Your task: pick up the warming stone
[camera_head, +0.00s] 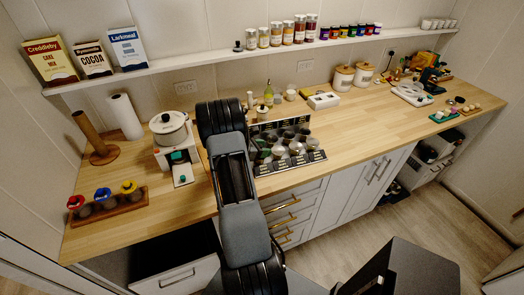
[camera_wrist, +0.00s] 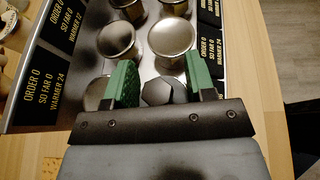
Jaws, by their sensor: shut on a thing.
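A dark grey, many-sided piece (camera_wrist: 157,92), which I take to be the warming stone, sits between the green pads of my gripper (camera_wrist: 160,88) in the wrist view. My gripper is shut on it, over a metal rack of round-topped canisters. The pads partly cover neighbouring canisters, and the underside of the piece is hidden.
The rack (camera_head: 264,170) has black label cards along its edges; canisters (camera_wrist: 172,37) stand close beyond my gripper. A white appliance with a pot (camera_head: 170,128) stands left of my arm. The wooden counter (camera_head: 375,115) is clear to the right of the rack.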

